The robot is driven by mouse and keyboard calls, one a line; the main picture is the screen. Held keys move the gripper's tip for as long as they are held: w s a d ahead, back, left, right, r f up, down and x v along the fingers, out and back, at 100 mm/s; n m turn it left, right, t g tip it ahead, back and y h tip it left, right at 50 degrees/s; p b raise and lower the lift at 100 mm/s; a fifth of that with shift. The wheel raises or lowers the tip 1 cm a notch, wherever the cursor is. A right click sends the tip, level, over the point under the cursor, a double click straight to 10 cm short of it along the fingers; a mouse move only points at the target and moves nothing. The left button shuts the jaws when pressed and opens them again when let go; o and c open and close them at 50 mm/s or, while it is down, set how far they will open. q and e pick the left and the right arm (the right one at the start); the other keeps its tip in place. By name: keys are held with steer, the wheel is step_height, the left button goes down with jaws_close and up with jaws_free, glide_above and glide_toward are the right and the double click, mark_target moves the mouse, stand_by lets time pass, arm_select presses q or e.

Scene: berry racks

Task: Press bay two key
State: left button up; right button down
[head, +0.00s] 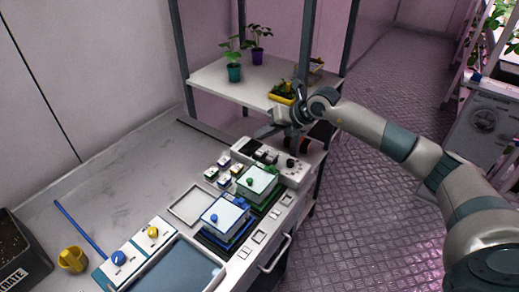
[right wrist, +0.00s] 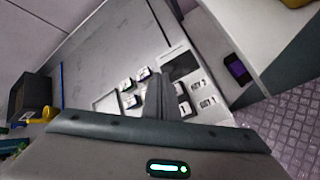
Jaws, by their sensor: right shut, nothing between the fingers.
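A pale control panel (head: 297,176) stands at the back end of the bench. It carries a dark screen, several small keys (head: 259,154) and a dark knob (head: 291,163). The labels are too small to read, so I cannot tell which key is bay two. My right gripper (head: 262,133) is shut and empty, above the panel's back edge. In the right wrist view its closed fingers (right wrist: 157,80) point at the panel and cover part of it. Light keys (right wrist: 202,87) show to the right of the fingers. My left gripper is not in view.
A white shelf (head: 215,78) with potted plants is behind my gripper.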

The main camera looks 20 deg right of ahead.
steer(key=shift+r+p, duration=0.35)
steer(key=shift+r, duration=0.75)
stand_by(1.1)
